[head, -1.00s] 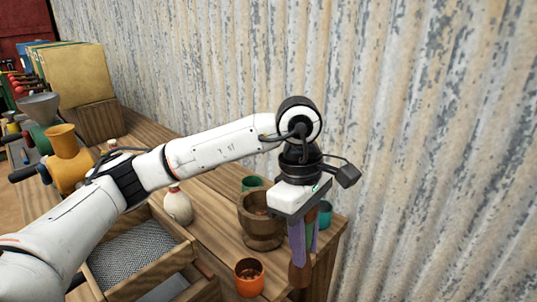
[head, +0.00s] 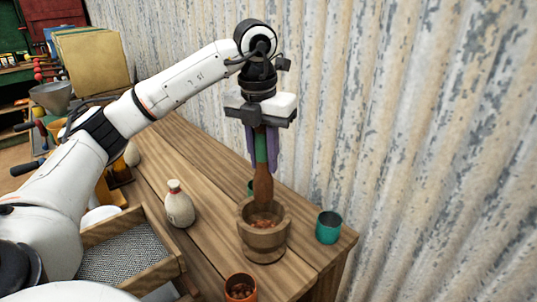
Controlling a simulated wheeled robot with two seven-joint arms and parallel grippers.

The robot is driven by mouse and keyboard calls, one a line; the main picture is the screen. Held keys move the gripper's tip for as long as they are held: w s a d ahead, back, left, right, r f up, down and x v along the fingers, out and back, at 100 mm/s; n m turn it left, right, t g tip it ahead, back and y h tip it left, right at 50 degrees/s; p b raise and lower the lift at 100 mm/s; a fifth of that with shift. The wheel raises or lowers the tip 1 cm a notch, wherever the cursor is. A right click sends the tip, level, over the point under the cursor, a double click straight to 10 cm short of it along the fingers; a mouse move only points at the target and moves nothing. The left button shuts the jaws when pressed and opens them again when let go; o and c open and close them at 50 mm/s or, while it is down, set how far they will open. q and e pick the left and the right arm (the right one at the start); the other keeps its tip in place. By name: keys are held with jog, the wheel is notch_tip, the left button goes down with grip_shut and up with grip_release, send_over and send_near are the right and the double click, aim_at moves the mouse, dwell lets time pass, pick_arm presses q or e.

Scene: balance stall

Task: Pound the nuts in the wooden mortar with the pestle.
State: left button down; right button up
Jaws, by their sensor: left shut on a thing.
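The wooden mortar (head: 263,243) stands on the wooden bench near its right end, with brown nuts (head: 265,221) visible inside. My left gripper (head: 264,150) points down above the mortar, its purple fingers shut on the pestle. The pestle (head: 263,185) is brown wood with a green band at the grip. It hangs upright, with its lower end at the mortar's mouth. I cannot tell whether its end touches the nuts. My right gripper is not in view.
A teal cup (head: 328,227) stands right of the mortar, and a green cup (head: 250,187) is partly hidden behind it. An orange cup (head: 240,288) with nuts is at the front. A corrugated wall (head: 420,130) backs the bench.

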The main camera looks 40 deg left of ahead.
aim_at(264, 188)
pick_arm(q)
jog(key=shift+f+b, duration=1.8)
jog(key=shift+f, duration=0.5)
jog(key=shift+f+b, duration=0.65)
jog(key=shift+f, duration=0.15)
jog(key=shift+f+b, duration=0.45)
jog(key=shift+f, duration=0.55)
